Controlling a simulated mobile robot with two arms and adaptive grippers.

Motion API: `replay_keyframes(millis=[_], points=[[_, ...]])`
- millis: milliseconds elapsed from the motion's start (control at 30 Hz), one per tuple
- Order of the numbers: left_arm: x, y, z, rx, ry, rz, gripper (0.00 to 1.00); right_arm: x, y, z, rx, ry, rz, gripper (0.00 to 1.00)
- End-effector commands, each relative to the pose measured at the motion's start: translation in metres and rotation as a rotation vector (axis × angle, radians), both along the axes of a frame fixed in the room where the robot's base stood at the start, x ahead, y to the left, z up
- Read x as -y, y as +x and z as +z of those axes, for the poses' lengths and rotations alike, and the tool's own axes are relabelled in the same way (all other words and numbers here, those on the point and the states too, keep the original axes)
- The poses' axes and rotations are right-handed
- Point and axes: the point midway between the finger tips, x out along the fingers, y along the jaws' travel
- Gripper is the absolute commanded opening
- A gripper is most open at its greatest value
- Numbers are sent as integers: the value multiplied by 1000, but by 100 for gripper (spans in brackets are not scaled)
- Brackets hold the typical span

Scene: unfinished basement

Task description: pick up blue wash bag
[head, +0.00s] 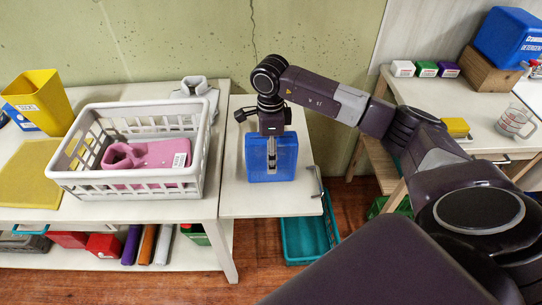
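The blue wash bag (286,160) is a flat blue block standing upright on the small white side table. My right gripper (272,158) comes in from the right and points down over the bag's middle. One grey finger lies in front of the bag's near face. The other finger is hidden, so I cannot tell whether the gripper is shut on the bag. My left gripper is not in view.
A white basket (128,187) with a pink item (150,154) stands on the left table, close to the bag. The side table (262,207) is bare in front of the bag. A teal crate (306,240) sits below on the floor.

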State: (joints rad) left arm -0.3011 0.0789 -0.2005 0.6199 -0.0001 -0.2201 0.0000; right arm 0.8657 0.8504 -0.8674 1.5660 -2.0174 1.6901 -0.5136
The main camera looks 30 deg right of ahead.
Motion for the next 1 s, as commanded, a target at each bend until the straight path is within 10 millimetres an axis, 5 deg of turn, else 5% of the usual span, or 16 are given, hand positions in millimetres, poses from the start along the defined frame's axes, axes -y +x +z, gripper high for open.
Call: replay_keyframes(millis=[100,500,1000], points=[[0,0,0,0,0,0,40,0,0,0,0,0,0,62],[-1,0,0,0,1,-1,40,0,0,0,0,0,0,18],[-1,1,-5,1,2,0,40,0,2,17,4,1,-1,17]])
